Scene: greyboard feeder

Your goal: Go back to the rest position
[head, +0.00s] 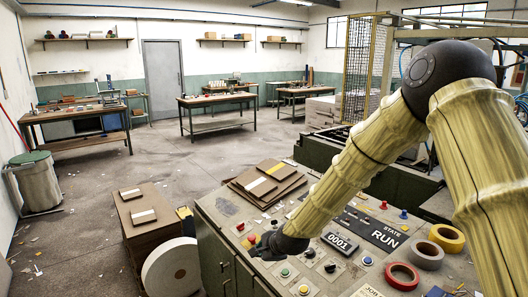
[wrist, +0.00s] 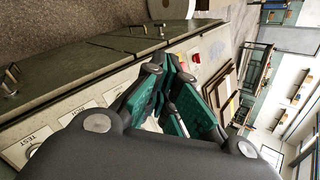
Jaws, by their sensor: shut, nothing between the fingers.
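My gripper (head: 264,250) is at the end of my yellowish arm, low over the left part of the control panel (head: 222,207) in the head view. In the wrist view my gripper (wrist: 172,98) shows its green fingers brought together, with nothing held between them. The panel carries coloured buttons and a display (head: 340,243) reading 0001. A label beside it reads STATE RUN. I cannot tell whether the fingertips touch the panel or a button.
Stacked boards (head: 266,184) lie on the panel's back edge. Tape rolls (head: 402,276) lie at its right. A board stack (head: 146,213) and a large white roll (head: 172,270) stand left of the panel. A bin (head: 36,185) stands at far left. The middle floor is mostly open.

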